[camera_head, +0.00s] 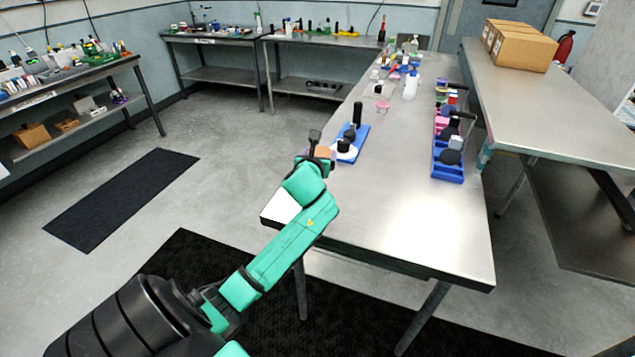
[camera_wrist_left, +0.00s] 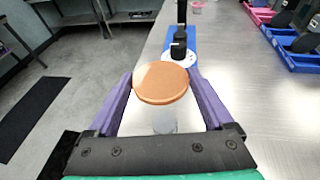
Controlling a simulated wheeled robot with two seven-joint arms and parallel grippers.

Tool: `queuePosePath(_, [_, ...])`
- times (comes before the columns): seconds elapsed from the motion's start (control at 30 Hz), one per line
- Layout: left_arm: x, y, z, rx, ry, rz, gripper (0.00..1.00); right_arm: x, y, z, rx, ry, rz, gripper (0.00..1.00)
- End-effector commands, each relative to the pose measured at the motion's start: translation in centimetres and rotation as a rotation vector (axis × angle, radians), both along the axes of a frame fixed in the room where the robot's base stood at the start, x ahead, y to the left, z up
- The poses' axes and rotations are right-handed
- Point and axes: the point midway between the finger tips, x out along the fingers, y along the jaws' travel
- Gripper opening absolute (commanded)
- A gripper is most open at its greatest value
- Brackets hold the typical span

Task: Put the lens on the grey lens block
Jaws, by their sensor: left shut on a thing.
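My left gripper (camera_head: 318,157) is at the left edge of the long steel table. In the left wrist view its purple fingers (camera_wrist_left: 161,76) are shut on a round orange disc, which looks like the lens (camera_wrist_left: 161,84). A pale grey cylindrical part (camera_wrist_left: 164,123) shows just under the disc; I cannot tell whether it belongs to it. Beyond the disc lies a blue base (camera_head: 361,136) with a white round plate (camera_head: 346,153) and a dark block (camera_wrist_left: 178,45) on it. I cannot tell for sure which thing is the grey lens block. My right gripper is out of view.
A blue rack (camera_head: 448,174) with several dark round-headed pieces stands on the right side of the table. A white bottle (camera_head: 410,85) and small items stand farther back. The near part of the steel table (camera_head: 420,215) is clear. Cardboard boxes (camera_head: 520,45) sit on another table.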

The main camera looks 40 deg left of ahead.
Motion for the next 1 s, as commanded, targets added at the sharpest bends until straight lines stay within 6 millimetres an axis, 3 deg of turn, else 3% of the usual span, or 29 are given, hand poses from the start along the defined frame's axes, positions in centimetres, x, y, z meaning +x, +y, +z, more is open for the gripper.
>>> queuePosePath(0.03, [-0.1,-0.1,-2.0,-0.006,0.006,0.002,0.33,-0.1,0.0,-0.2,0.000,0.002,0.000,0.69])
queuePosePath(0.1, [-0.1,-0.1,-3.9,-0.006,0.003,0.002,0.33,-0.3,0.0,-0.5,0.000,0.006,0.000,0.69])
queuePosePath(0.4, [-0.1,0.0,-9.4,-0.004,0.001,0.002,0.33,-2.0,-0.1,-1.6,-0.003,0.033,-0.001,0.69])
queuePosePath(0.83, [-0.1,0.0,-10.4,0.001,0.000,0.000,0.33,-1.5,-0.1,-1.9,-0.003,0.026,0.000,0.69])
queuePosePath(0.87, [-0.1,-0.1,-10.3,0.000,-0.001,-0.001,0.97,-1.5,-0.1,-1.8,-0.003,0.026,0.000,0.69])
queuePosePath(1.0, [-0.1,0.0,-10.3,0.000,0.000,0.000,1.00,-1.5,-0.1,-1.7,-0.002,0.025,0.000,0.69])
